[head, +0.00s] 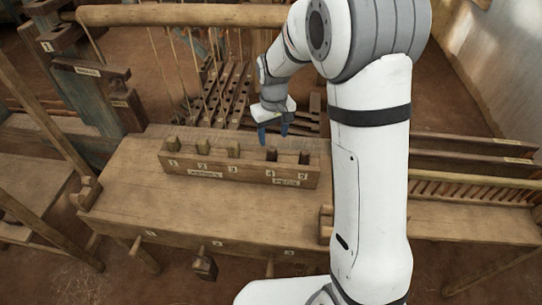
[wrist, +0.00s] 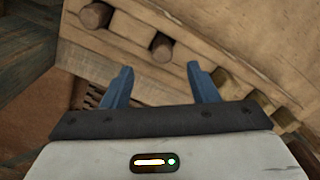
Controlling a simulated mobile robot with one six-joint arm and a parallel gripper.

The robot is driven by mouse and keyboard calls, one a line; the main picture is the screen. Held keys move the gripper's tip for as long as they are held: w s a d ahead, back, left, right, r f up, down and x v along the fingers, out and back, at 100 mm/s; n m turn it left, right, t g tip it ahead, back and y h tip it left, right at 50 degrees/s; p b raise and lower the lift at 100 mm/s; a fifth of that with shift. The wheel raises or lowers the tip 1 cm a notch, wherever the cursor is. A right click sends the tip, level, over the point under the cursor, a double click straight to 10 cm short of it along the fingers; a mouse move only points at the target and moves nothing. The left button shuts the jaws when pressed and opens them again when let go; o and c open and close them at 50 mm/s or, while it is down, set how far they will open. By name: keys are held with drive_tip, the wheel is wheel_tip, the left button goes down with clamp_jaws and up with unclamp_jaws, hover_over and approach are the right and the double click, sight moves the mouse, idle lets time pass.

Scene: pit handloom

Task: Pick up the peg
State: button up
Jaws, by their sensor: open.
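A long wooden block (head: 240,172) on the bench has a row of numbered places 1 to 5, each with a wooden piece in it. The two at the right, at 4 and 5, are darker pegs above a label that seems to read "PEGS". My gripper (head: 273,132) is open and empty, with its blue fingers pointing down just behind and above the peg at 4 (head: 271,155). In the wrist view this peg (wrist: 161,47) lies just beyond the gap between the open fingertips (wrist: 160,68). The peg at 5 (head: 304,158) also shows in the wrist view (wrist: 96,15).
The bench top (head: 150,210) is clear in front of the block. Loom cords and a wooden beam (head: 180,15) stand behind.

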sight(272, 149)
wheel_tip(272, 149, down, 8)
drive_tip(key=shift+a+r+p, duration=0.15)
drive_tip(key=shift+r+p, duration=0.05)
drive_tip(key=shift+p, duration=0.1)
drive_tip(key=shift+c, duration=0.5)
drive_tip(key=c, duration=1)
drive_tip(key=shift+o, duration=0.2)
drive_tip(key=shift+r, duration=0.15)
wheel_tip(272, 149, up, 18)
